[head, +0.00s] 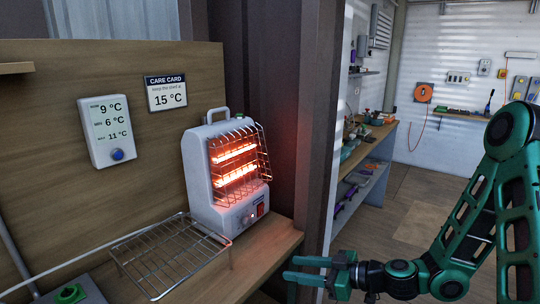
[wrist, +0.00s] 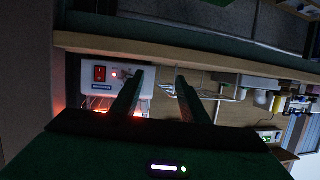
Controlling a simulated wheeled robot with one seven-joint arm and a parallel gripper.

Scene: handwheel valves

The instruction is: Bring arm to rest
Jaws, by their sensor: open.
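My green arm enters the head view from the right. My gripper (head: 292,268) is open, with its two fingers pointing left, in front of the wooden shelf's right end. Nothing shows between the fingers. In the wrist view my gripper (wrist: 158,78) also has its fingers apart and empty. A pale grey heater (head: 202,180) with glowing orange bars stands upright on the shelf, up and left of my gripper in the head view. Its front panel with a red switch shows in the wrist view (wrist: 100,74), left of the fingers.
A wire rack (head: 172,256) lies left of the heater on the wooden shelf (head: 262,248). A thermometer display (head: 107,130) and a care card (head: 166,92) hang on the panel behind. A dark post (head: 310,120) stands right of the heater. A workbench (head: 372,140) and open floor lie beyond.

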